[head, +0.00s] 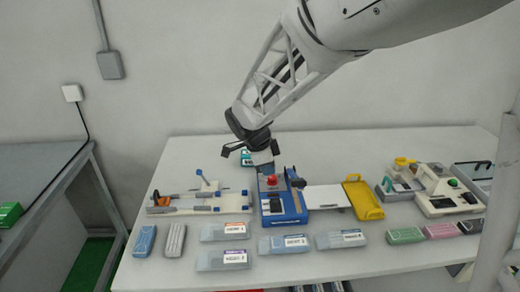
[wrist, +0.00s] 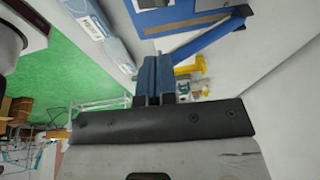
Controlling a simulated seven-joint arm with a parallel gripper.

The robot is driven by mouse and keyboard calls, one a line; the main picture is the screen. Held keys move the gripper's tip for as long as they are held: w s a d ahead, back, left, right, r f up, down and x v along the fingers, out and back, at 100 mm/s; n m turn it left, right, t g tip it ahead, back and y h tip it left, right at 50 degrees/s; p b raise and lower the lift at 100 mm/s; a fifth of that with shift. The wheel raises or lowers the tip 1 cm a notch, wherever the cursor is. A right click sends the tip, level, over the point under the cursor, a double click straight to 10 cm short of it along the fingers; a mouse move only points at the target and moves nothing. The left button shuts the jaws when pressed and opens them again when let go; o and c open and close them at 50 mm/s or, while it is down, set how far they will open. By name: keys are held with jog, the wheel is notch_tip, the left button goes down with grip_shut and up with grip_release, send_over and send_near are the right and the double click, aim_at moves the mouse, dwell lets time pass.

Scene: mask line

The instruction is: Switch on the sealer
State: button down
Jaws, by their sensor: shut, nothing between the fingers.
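A blue bench device (head: 292,216) with a red knob (head: 271,180), a dark front panel and a blue lever arm sits at the middle of the table. A cream machine (head: 437,183) with a green button (head: 453,183) stands at the right. I cannot tell for certain which is the sealer. My gripper (head: 267,171) is shut and empty, just above or behind the red knob; contact is unclear. In the wrist view my blue fingers (wrist: 157,58) are together, near a blue base (wrist: 168,17) and a blue bar (wrist: 215,38).
A white plate (head: 327,197) and a yellow tray (head: 363,199) lie right of the blue device. A white fixture (head: 200,201) with orange parts stands left. Several labelled packs (head: 225,232) line the front. A grey side bench (head: 32,185) is at far left.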

send_over(276, 200)
jog(key=s, duration=0.1)
jog(key=f, duration=0.8)
jog(key=shift+a+f, duration=0.2)
jog(key=shift+a, duration=0.15)
jog(key=shift+w+f, duration=0.2)
jog(key=shift+f, duration=0.65)
jog(key=shift+w+f, duration=0.15)
jog(key=shift+f, duration=0.7)
jog(key=shift+w+f+g, duration=0.3)
jog(key=shift+f+g, duration=0.15)
jog(key=shift+g, duration=0.15)
jog(key=shift+s+r, duration=0.1)
jog(key=shift+s, duration=0.1)
jog(key=shift+s+r, duration=0.15)
jog(key=shift+s, duration=0.45)
